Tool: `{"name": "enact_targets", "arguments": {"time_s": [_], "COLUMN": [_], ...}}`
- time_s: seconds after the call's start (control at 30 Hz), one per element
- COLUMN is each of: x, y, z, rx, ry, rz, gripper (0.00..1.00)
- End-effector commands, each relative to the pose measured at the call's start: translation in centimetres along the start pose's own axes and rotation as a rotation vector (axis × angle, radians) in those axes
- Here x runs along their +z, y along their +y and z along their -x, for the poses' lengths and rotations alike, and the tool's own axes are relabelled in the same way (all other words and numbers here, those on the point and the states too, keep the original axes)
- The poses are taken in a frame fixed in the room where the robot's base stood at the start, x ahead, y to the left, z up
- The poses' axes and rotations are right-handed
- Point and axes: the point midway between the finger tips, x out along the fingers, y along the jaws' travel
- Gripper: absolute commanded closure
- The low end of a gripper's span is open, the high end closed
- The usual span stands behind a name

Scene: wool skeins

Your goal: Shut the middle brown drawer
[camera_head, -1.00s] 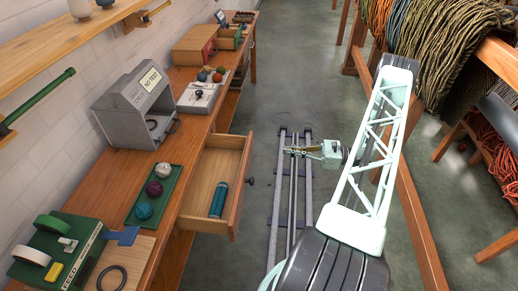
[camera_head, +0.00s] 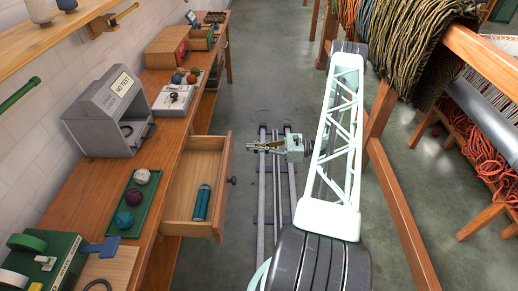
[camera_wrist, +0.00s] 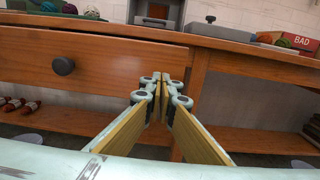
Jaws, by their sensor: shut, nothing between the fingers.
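The brown drawer (camera_head: 226,200) stands pulled out from the wooden bench in the head view, with a teal cylinder (camera_head: 202,203) lying inside. Its dark round knob (camera_head: 233,181) is on the front panel. In the wrist view the drawer front (camera_wrist: 110,62) fills the left, with the knob (camera_wrist: 63,66) on it. My gripper (camera_head: 250,147) is shut and empty, to the right of the drawer and a little beyond its far front corner in the head view. In the wrist view my gripper (camera_wrist: 164,82) points near the drawer front's right end; I cannot tell whether it touches.
The bench carries a green tray (camera_head: 118,226) of yarn balls, a grey box (camera_head: 103,124) and a red box (camera_wrist: 290,23). Floor rails (camera_head: 262,200) run beside it. A wooden rack (camera_head: 385,105) with hanging wool stands right. The aisle floor beyond is clear.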

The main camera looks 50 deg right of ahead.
Motion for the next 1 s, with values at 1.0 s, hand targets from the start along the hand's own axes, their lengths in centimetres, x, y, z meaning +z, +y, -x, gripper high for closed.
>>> {"name": "enact_targets", "arguments": {"time_s": [1.0], "x": [0.0], "y": [0.0], "z": [-6.2], "rx": [0.0], "ry": [0.0], "rz": [0.0], "gripper": [1.0]}}
